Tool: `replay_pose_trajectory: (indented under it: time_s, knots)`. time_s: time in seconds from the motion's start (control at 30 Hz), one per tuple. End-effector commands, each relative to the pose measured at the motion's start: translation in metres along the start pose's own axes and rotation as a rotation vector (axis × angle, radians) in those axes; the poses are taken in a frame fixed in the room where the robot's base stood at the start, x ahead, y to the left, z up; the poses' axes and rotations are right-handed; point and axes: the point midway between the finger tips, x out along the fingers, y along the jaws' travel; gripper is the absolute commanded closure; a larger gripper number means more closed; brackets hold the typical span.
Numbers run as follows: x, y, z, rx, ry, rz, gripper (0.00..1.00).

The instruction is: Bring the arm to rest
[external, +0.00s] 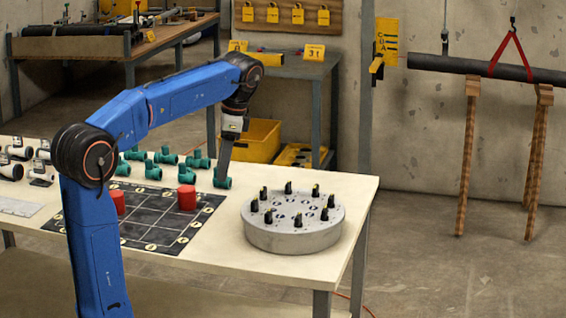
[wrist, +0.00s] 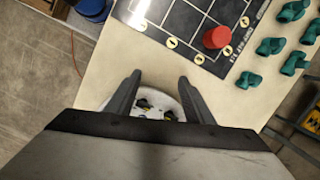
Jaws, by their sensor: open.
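My blue arm reaches over the table (external: 350,190) in the external view, with its forearm raised and bent down at the wrist. My gripper (external: 223,172) points down there, overlapping a green pipe fitting in the picture; its exact height above the table is hard to tell. In the wrist view my gripper (wrist: 160,76) has its two fingers spread with nothing held between them. A round grey disc (external: 290,238) with several black knobs stands at the table's right end. Part of it shows beyond and between the fingers in the wrist view (wrist: 160,94).
A black grid board (external: 150,232) lies mid-table with two red cylinders, one (external: 187,197) right and one (external: 117,202) left. Several green fittings (external: 153,170) stand along the back. White fittings (external: 12,168) are at left. A yellow crate (external: 262,140) stands behind the table.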

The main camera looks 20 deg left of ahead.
Motion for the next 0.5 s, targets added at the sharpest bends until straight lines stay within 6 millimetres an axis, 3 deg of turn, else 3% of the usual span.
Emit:
replay_pose_trajectory:
  time_s: [0.03,0.2,0.5]
  knots:
    - [0.008,0.009,0.018,-0.045,0.019,0.005,0.52]
    - [0.039,0.038,0.059,-0.191,0.085,0.026,0.52]
    - [0.102,0.100,0.114,-0.463,0.200,0.062,0.52]
